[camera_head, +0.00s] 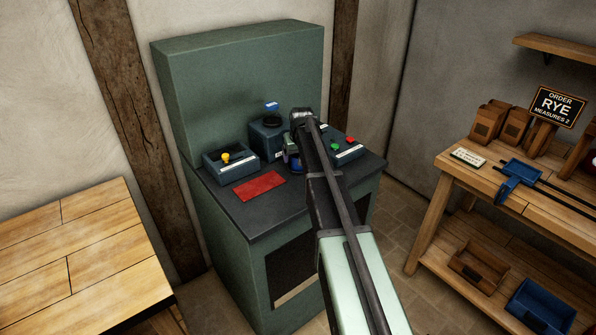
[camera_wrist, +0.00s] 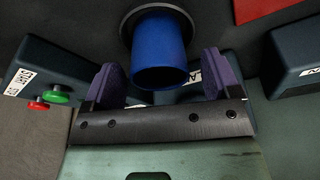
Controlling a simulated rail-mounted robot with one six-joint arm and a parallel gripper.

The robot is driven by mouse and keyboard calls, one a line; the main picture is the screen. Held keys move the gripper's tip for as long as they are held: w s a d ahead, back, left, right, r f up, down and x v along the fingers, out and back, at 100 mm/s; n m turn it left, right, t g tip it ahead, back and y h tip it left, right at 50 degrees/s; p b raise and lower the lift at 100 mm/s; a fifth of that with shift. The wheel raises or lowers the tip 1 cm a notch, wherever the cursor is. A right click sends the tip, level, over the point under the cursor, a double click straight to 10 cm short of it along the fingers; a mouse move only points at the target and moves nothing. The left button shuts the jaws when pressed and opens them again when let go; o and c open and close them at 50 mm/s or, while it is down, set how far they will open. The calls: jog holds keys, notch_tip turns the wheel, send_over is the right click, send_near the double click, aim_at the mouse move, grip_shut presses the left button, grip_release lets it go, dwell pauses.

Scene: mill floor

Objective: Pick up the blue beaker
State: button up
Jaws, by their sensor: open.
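The blue beaker (camera_wrist: 160,52) shows in the wrist view at top middle, in front of a dark round ring. My gripper (camera_wrist: 160,78) is open, with one purple finger on each side of the beaker and visible gaps between. I cannot tell how deep the beaker sits between the fingers. In the head view my gripper (camera_head: 292,146) is over the dark top of the green cabinet. A bit of blue (camera_head: 296,163) shows beside my arm there, probably the beaker, mostly hidden.
The green cabinet (camera_head: 245,70) has a tall back. Its top holds a red mat (camera_head: 259,188), a box with a yellow knob (camera_head: 228,160), a block with a dark round top (camera_head: 268,138) and a button box (camera_head: 345,150). Wooden benches stand left (camera_head: 70,250) and right (camera_head: 465,185).

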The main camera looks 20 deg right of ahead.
jog(key=b+x, duration=0.1)
jog(key=x, duration=0.1)
jog(key=shift+f, duration=0.3)
jog(key=shift+r, duration=0.25)
jog(key=shift+c, duration=0.3)
jog(key=c, duration=1)
jog(key=shift+p, duration=0.3)
